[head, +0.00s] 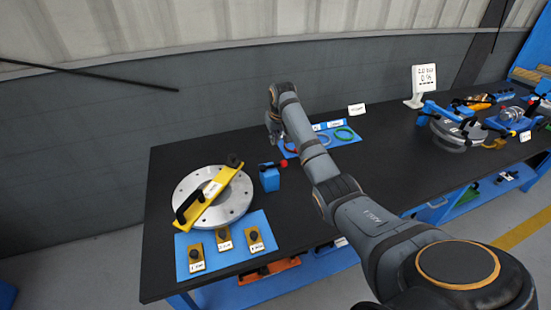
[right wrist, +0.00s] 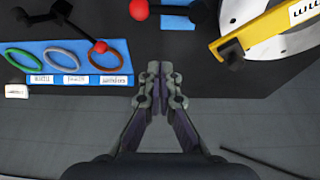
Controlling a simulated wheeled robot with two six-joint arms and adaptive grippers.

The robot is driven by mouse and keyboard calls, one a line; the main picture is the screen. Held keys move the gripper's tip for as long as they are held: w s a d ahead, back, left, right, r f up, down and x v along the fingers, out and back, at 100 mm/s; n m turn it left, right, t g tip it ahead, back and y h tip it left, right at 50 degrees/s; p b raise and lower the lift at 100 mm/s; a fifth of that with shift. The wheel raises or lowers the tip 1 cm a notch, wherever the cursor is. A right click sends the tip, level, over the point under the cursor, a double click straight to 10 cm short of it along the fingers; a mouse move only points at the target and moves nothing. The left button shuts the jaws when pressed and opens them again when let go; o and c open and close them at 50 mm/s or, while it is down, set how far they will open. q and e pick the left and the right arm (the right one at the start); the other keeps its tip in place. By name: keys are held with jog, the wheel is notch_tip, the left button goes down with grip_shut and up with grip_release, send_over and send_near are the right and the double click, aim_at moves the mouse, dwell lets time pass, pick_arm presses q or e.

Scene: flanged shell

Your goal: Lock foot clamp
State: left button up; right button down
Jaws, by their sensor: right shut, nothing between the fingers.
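A small blue block with a black lever and red ball knob (head: 270,177) stands on the dark bench, right of the silver flanged disc (head: 236,198). In the right wrist view its red ball (right wrist: 138,10) and blue base (right wrist: 178,20) show at the top edge. A second black lever with a red ball (right wrist: 100,46) shows there, left of my fingers. I cannot tell which is the foot clamp. My right gripper (right wrist: 160,72) is shut and empty, apart from both levers, over the bench's back edge. My left gripper is out of view.
A yellow bar with black knobs (head: 208,196) lies across the disc. A blue mat (head: 225,258) holds yellow labelled blocks. Coloured rings lie on a blue tray (right wrist: 20,50). A white sign (head: 424,80) and other fixtures stand at right. The wall rises behind the bench.

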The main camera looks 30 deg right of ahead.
aim_at(276, 165)
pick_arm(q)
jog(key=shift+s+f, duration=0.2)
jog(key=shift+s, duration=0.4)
pick_arm(e)
jog(key=shift+w+d+r, duration=0.25)
jog(key=shift+w+r, duration=0.05)
jog(key=shift+r, duration=0.15)
pick_arm(q)
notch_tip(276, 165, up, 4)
jog(key=p, duration=0.3)
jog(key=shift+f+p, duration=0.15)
jog(key=shift+p, duration=0.15)
pick_arm(e)
notch_tip(276, 165, down, 10)
jog(key=shift+s, duration=0.3)
jog(key=shift+a, duration=0.1)
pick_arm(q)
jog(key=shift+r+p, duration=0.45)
pick_arm(e)
jog(key=shift+s+m, duration=0.15)
jog(key=shift+m, duration=0.35)
